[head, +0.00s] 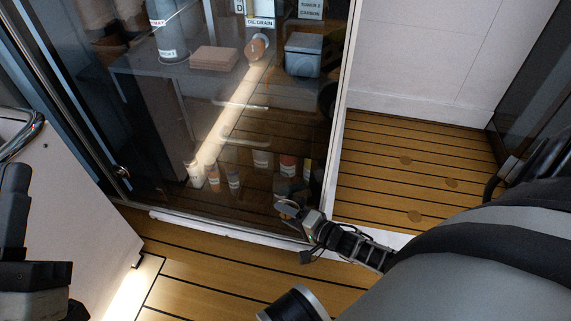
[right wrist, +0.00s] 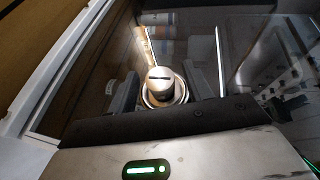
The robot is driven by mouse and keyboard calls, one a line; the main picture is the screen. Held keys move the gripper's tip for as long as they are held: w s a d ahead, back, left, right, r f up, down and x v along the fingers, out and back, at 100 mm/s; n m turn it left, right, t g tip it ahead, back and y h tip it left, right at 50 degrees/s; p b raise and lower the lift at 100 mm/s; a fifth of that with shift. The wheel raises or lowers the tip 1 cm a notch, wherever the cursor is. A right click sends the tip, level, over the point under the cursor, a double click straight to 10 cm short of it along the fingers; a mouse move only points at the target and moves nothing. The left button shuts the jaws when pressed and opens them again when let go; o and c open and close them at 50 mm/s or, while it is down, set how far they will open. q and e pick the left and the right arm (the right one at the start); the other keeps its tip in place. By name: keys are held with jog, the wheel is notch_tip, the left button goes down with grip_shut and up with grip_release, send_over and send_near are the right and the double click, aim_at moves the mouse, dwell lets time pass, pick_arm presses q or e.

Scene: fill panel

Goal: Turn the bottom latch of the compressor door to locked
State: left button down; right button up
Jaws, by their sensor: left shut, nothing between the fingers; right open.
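The compressor door is a glass panel (head: 225,120) in a light frame, shown in the head view. Its bottom latch (right wrist: 160,84) is a round knob with a dark slot on a bright metal ring, in the middle of the right wrist view. The slot runs roughly across that picture. My right gripper (head: 290,210) is at the door's lower right corner and covers most of the latch in the head view. In the right wrist view its open fingers (right wrist: 165,82) stand on either side of the knob; contact is unclear. My left gripper (head: 15,178) is shut and empty at the left edge.
Behind the glass are several small cups (head: 233,178), a grey-blue box (head: 304,54) and a light strip. A white panel (head: 50,210) stands at left.

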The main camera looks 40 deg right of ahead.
jog(key=shift+w+a, duration=0.1)
jog(key=shift+w, duration=0.25)
jog(key=c, duration=1)
pick_arm(q)
jog(key=shift+s+r+m+h, duration=0.1)
jog(key=shift+r+m+h, duration=0.3)
pick_arm(e)
jog(key=shift+o, duration=0.2)
pick_arm(q)
jog(key=shift+r, duration=0.1)
